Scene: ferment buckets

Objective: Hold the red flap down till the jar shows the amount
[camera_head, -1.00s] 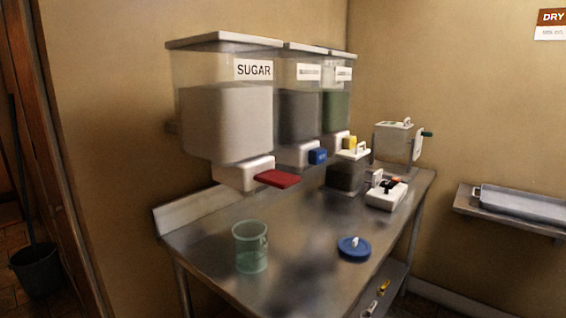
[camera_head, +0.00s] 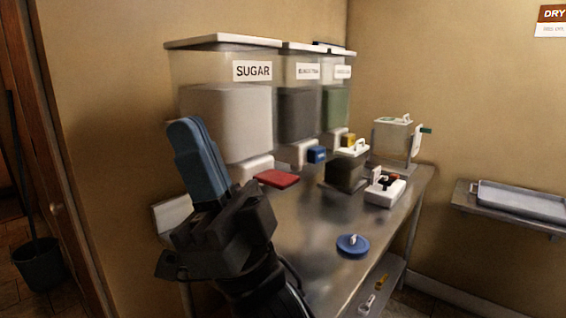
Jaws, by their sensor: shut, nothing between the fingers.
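The red flap (camera_head: 276,178) sticks out from the white spout under the sugar dispenser (camera_head: 226,110), which is clear and holds white contents behind a SUGAR label. My gripper (camera_head: 184,122) is shut and empty, its blue fingers pointing up, in front of the dispenser's lower left side. In the picture it is left of the red flap and does not appear to touch it. The clear greenish jar, seen earlier on the table, is hidden behind my gripper and arm.
Two more dispensers stand to the right, one with a blue flap (camera_head: 317,154), one with a yellow flap (camera_head: 348,139). A blue lid (camera_head: 352,245) lies on the steel table (camera_head: 310,225).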

